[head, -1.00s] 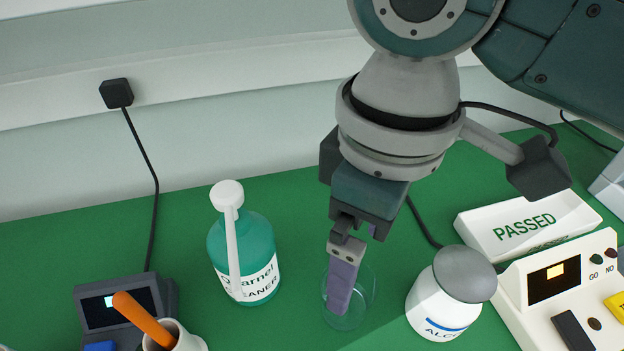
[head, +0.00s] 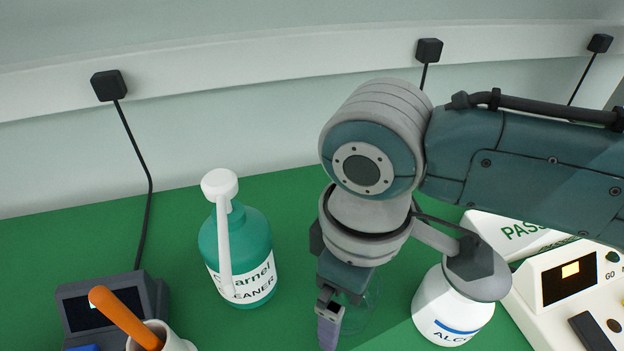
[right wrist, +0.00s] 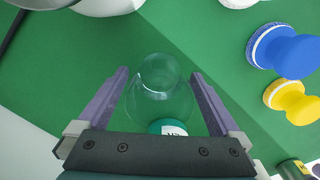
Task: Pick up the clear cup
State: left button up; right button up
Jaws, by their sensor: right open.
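The clear cup (head: 371,302) stands on the green bench, partly hidden behind my right gripper in the head view. In the right wrist view the see-through cup (right wrist: 158,100) sits between the two purple fingers, with a gap at each side. My right gripper (right wrist: 160,73) is open and holds nothing. In the head view the right gripper (head: 328,335) points down at the cup's near left side, and its fingers overlap from this angle. My left gripper is not in view.
A teal cleaner bottle (head: 240,255) stands left of the cup. A white alcohol bottle (head: 450,308) is close on the right. A grey device (head: 100,305), a container with an orange handle (head: 125,318), and a GO/NO box (head: 575,285) stand further out. Blue (right wrist: 295,55) and yellow (right wrist: 295,102) knobbed things show in the wrist view.

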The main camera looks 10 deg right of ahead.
jog(key=c, duration=1.3)
jog(key=shift+r, duration=0.15)
jog(key=shift+r+p, duration=0.35)
jog(key=shift+r, duration=0.6)
jog(key=w+d+r+m+p, duration=0.1)
jog(key=d+r+m+p, duration=0.2)
jog(key=r, duration=0.9)
jog(key=d+r+m+p, duration=0.2)
jog(key=r+m, duration=0.1)
jog(key=r, duration=0.8)
jog(key=w+d+r+m+p, duration=0.1)
jog(key=d+r+m+p, duration=0.25)
jog(key=r, duration=0.85)
jog(key=s+r+p, duration=0.2)
jog(key=r+p, duration=0.9)
jog(key=p, duration=0.1)
jog(key=s+r+p, duration=0.2)
jog(key=r+p, duration=1)
jog(key=s+r+p, duration=0.2)
jog(key=r+p, duration=1)
jog(key=p, duration=0.1)
jog(key=shift+a, duration=0.3)
